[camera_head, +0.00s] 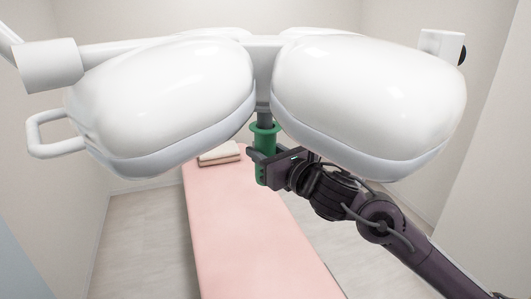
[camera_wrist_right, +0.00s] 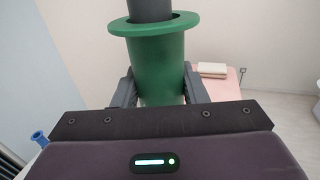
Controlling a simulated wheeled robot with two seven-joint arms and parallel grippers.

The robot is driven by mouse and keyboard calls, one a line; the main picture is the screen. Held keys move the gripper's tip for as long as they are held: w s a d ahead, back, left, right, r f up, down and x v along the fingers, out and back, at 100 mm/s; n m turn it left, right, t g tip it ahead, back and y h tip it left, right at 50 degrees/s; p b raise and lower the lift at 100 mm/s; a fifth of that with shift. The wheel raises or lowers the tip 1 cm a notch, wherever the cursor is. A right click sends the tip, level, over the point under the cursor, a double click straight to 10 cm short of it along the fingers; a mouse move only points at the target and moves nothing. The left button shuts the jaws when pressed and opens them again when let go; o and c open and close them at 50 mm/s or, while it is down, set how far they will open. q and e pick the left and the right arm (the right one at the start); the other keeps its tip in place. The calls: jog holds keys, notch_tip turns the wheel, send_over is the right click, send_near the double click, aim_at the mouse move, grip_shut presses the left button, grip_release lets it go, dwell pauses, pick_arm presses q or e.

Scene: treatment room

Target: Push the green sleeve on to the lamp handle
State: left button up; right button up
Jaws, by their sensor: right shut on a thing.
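The green sleeve (camera_head: 261,173) is upright below the lamp head, with its wide flange at the top. The grey lamp handle (camera_head: 264,117) hangs down between the two white lamp housings. Its lower part goes into the sleeve's flanged opening, and its lower end is hidden. My right gripper (camera_head: 261,154) is shut on the sleeve's body, below the flange. In the right wrist view, the fingers lie on both sides of the sleeve (camera_wrist_right: 158,68), and the handle (camera_wrist_right: 150,10) rises from the flange. My left gripper is not in view.
The white lamp housings (camera_head: 170,95) and (camera_head: 365,95) hang close on both sides above my right gripper. A pink treatment bed (camera_head: 240,235) stands below, with folded towels (camera_head: 220,153) on it. A blue object (camera_wrist_right: 39,137) shows at the left in the wrist view.

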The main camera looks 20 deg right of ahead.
aim_at(272, 139)
jog(key=shift+r+p, duration=0.75)
jog(key=shift+r, duration=0.5)
jog(key=shift+r+p, duration=0.45)
jog(key=shift+r, duration=0.2)
jog(key=shift+c, duration=0.3)
jog(key=shift+a+f, duration=0.1)
jog(key=o, duration=1)
